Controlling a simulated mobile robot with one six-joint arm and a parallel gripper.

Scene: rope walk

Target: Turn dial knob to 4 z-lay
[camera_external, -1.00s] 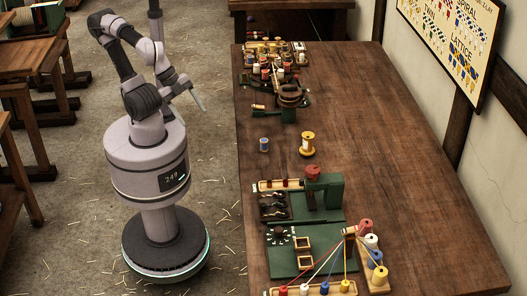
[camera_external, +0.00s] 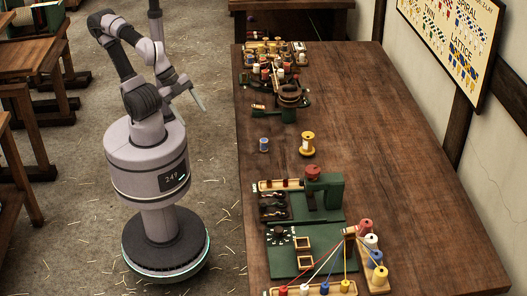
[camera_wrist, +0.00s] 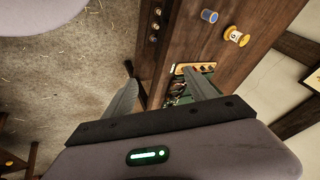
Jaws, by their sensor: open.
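The dial knob (camera_external: 279,236) is a small dark knob with pale marks around it, on the green machine (camera_external: 297,262) at the near end of the bench. Its setting is too small to read. My gripper (camera_external: 198,102) is raised over the floor to the left of the bench, well away from the dial. In the wrist view my gripper (camera_wrist: 165,85) has its two fingers spread wide with nothing between them. Part of the green machine shows behind the right finger there, and the dial cannot be made out.
A blue spool (camera_external: 264,145) and a yellow spool (camera_external: 308,144) stand on the wooden bench (camera_external: 400,180). A rack of coloured spools (camera_external: 377,275) with taut threads is at the machine's right. More spools and tools crowd the bench's far end. The bench's right side is clear.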

